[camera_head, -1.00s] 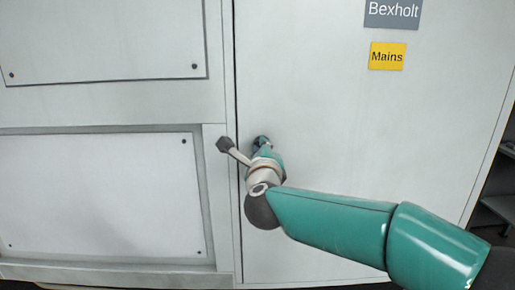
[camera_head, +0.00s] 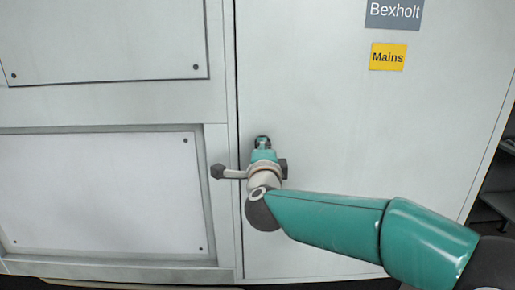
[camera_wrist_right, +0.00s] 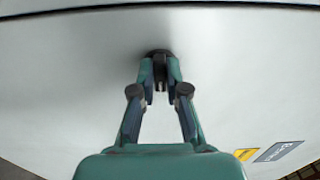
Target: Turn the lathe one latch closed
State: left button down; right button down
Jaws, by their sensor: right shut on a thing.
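The lathe's pale grey door panel (camera_head: 370,140) fills the right half of the head view. The small dark latch (camera_head: 262,139) is on it, close to the vertical seam at the door's left edge. My right gripper (camera_head: 262,149) faces the door and is shut on the latch. In the right wrist view, the fingers of my right gripper (camera_wrist_right: 160,80) stand on either side of the dark latch (camera_wrist_right: 157,55). The fingers partly cover the latch, so its exact angle is hard to tell. My left gripper is in neither view.
A yellow "Mains" label (camera_head: 388,57) and a grey "Bexholt" sign (camera_head: 395,13) are on the door's upper part. Flat bolted panels (camera_head: 100,190) lie left of the seam. Dark shelving (camera_head: 499,200) stands at the far right.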

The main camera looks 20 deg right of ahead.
jog(key=shift+a+f, duration=0.2)
jog(key=shift+f, duration=0.05)
jog(key=c, duration=1.2)
grip_release()
jog(key=shift+w, duration=0.1)
jog(key=shift+r, duration=0.1)
jog(key=v, duration=1.2)
